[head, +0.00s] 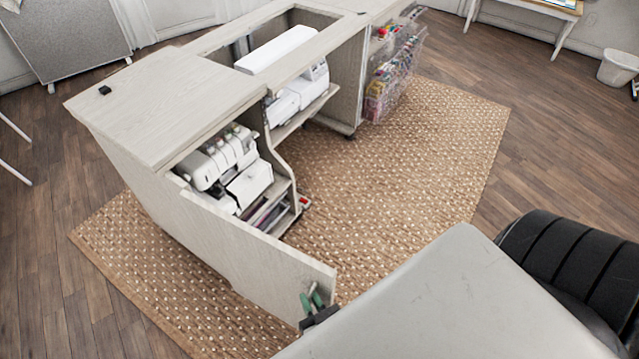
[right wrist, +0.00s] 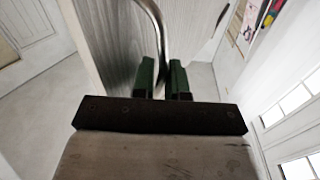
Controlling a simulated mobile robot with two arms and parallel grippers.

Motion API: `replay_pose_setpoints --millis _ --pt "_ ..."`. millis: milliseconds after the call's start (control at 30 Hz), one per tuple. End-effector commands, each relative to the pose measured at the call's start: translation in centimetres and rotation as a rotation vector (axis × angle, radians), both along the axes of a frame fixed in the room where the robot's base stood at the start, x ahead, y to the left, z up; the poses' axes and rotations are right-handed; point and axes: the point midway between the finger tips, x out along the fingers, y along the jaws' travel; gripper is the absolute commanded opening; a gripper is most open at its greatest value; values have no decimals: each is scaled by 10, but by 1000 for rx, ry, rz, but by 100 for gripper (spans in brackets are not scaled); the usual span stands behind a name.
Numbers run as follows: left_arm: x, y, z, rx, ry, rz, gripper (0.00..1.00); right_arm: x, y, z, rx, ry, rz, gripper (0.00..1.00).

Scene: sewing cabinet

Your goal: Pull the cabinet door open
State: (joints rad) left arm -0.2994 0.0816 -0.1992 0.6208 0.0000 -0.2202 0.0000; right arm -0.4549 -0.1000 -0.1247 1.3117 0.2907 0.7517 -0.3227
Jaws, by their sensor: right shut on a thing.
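The pale wooden cabinet door (head: 250,258) stands swung out from the front of the sewing cabinet (head: 150,120), with the inside of the cabinet showing behind it. My right gripper (head: 312,298) is at the door's free edge, low in the head view. In the right wrist view, its green fingers (right wrist: 162,72) are shut on the curved metal door handle (right wrist: 154,22), one on each side. The handle is hidden in the head view. My left gripper is not in view.
White sewing machines (head: 225,165) sit in the open cabinet. A rack of thread (head: 393,75) hangs at its far end.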

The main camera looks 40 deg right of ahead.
Motion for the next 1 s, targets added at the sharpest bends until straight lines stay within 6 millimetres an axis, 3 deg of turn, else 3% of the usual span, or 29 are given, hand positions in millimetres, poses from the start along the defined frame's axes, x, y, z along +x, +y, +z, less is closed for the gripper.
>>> replay_pose_setpoints --millis 567,600,733,1000 --pt "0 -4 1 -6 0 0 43 2 9 1 -6 -2 20 0" --pt "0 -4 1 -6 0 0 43 3 9 1 -6 -2 19 16" --pt "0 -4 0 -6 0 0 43 2 8 1 -4 -2 18 35" --pt "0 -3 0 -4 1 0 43 2 8 0 -2 -1 16 35"
